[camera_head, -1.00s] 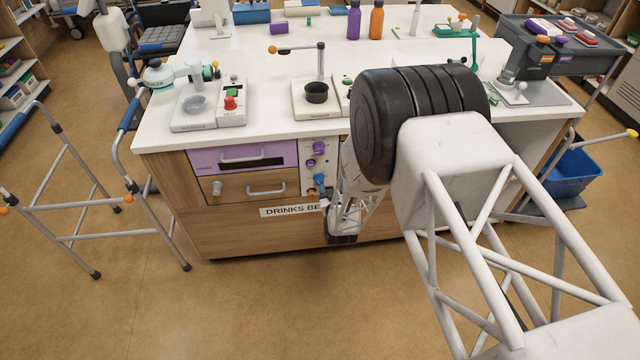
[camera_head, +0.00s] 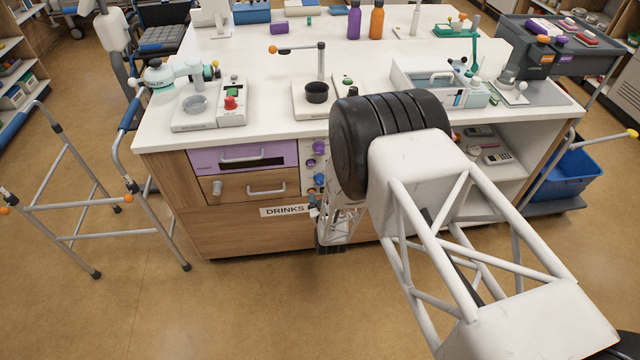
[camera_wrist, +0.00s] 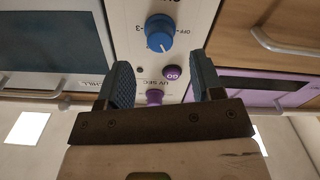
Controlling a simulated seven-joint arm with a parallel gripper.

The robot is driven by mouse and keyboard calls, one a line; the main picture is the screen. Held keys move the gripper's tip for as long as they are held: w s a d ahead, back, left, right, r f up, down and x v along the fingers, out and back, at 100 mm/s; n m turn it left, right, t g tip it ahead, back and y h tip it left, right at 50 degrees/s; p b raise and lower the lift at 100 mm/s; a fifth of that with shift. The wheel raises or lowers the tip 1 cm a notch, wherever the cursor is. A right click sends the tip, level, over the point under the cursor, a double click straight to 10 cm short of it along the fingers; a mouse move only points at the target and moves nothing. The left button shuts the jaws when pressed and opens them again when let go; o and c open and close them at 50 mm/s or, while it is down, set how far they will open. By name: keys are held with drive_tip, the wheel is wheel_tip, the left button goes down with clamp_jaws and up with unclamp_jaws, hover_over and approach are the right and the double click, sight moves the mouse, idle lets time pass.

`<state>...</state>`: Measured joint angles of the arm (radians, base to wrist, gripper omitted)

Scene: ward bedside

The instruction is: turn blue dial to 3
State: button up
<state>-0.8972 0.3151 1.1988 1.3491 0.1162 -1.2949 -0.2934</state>
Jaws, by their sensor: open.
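The blue dial (camera_wrist: 159,33) is on a pale control panel, in the upper middle of the wrist view. A "3" is printed to its left and "OFF" to its right. A light mark on the dial points down, slightly right, in that view. My gripper (camera_wrist: 161,64) is open and empty. Its two blue-grey fingers are apart, below the dial in the picture, not around it. In the head view the dial (camera_head: 319,178) is small on the counter front, just above my gripper (camera_head: 313,208), which is partly hidden by my arm.
A purple GO button (camera_wrist: 172,73) and a purple knob (camera_wrist: 154,97) show between my fingers. A purple drawer (camera_head: 240,158) and a wooden drawer (camera_head: 250,187) with protruding handles are left of the panel. An open shelf (camera_head: 490,160) is at the right.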

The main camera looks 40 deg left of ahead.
sight(320, 184)
drive_tip(key=shift+x, duration=3.1)
drive_tip(key=c, duration=0.9)
